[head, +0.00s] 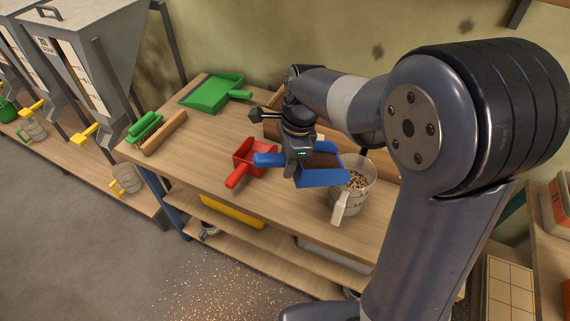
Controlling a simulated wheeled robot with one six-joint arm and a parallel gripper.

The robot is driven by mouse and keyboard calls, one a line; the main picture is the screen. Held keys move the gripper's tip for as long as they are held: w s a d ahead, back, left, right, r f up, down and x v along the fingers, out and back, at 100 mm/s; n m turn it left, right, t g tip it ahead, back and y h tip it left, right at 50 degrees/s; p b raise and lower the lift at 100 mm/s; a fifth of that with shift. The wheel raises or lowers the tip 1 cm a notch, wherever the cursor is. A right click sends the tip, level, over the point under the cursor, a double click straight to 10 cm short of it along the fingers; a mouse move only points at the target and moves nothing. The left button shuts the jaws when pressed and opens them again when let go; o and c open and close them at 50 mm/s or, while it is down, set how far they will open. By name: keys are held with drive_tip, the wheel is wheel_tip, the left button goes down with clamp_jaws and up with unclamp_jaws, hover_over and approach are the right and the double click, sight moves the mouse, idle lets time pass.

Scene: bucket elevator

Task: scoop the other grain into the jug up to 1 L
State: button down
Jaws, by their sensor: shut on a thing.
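My gripper (291,165) is shut on the handle of a blue scoop (322,178) above the wooden bench. The scoop's mouth points right, toward the clear measuring jug (345,202). A brown patch shows at the scoop's bowl; I cannot tell whether it is grain. The jug stands upright near the bench's front edge, its white handle toward the front. Mixed light and dark grain (357,180) shows inside it. The fill level against its marks is too small to read. The scoop's edge overlaps the jug's left side in the picture; I cannot tell whether they touch.
A red scoop (239,172) lies left of my gripper. A green dustpan (213,94), a green brush (144,127) and a wooden bar (165,133) lie further left. A wooden-walled bin, partly hidden, stands behind my arm. Grain is scattered on the floor (215,290). Hoppers (95,60) stand at left.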

drive_tip(key=shift+w+d+r+g+y+b, duration=0.2)
drive_tip(key=shift+d+r+y+b, duration=0.2)
drive_tip(key=shift+d+r+y, duration=0.5)
drive_tip(key=shift+w+d+r+g+y+b, duration=0.2)
drive_tip(key=shift+d+r+y+b, duration=0.15)
drive_tip(key=shift+d+r+y, duration=0.5)
drive_tip(key=shift+a+h, duration=0.35)
drive_tip(key=shift+a, duration=0.1)
drive_tip(key=s+a+f+t+h+p, duration=0.1)
drive_tip(key=a+f+t+h, duration=0.1)
drive_tip(key=a+f+h, duration=0.4)
drive_tip(key=shift+s+d+r+p, duration=0.1)
drive_tip(key=shift+d+r+p, duration=0.3)
drive_tip(key=shift+r+p, duration=0.5)
drive_tip(key=shift+s+d+r+p, duration=0.1)
drive_tip(key=shift+d+r+p, duration=0.25)
drive_tip(key=shift+r+p, duration=0.45)
drive_tip(key=shift+f, duration=0.1)
drive_tip(key=shift+w, duration=0.1)
